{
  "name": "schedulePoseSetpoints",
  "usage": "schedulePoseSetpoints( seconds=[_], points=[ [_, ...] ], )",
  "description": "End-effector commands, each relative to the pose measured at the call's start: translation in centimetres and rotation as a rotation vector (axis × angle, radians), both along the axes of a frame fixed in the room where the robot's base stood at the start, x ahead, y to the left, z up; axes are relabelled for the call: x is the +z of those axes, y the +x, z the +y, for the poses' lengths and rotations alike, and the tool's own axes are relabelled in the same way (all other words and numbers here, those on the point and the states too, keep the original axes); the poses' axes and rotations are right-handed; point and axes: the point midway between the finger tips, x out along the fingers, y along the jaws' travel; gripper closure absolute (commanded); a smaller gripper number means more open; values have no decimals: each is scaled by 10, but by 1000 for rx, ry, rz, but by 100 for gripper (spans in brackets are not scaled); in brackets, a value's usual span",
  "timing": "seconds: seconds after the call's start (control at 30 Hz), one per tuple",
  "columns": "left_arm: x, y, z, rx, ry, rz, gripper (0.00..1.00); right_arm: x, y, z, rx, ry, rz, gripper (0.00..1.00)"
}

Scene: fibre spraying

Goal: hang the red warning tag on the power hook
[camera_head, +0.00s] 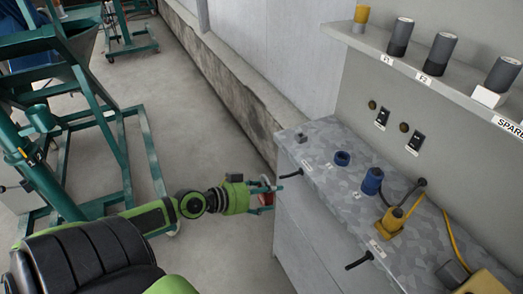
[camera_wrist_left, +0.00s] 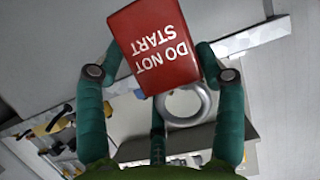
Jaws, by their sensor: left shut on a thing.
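My left gripper (camera_head: 266,196) is shut on the red tag (camera_head: 265,200), in the air just left of the bench front. In the left wrist view the tag (camera_wrist_left: 150,40) reads DO NOT START, upside down, between the green fingers. A metal ring (camera_wrist_left: 184,123) shows at its lower end. Two black hooks stick out from the bench's front edge: a far hook (camera_head: 290,174), close to the gripper, and a near hook (camera_head: 358,263). Their labels are too small to read, so I cannot tell which is the power hook. The tag appears apart from both. My right gripper is not in view.
A shelf (camera_head: 455,92) with dark cylinders is above. A green frame (camera_head: 112,140) stands left; open floor lies between.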

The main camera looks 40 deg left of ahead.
Motion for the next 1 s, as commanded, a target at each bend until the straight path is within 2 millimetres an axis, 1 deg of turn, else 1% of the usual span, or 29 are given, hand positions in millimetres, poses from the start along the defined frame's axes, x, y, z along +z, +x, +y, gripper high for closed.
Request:
schedulePoseSetpoints(
  seconds=[0.03, 0.27, 1.0],
  points=[
    [2, 4, -1, 1, -2, -3, 65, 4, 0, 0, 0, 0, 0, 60],
    [1, 17, -7, -1, -1, -3, 65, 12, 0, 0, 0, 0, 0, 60],
    [-3, 58, -24, 0, 0, -2, 65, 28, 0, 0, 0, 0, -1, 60]
  ],
)
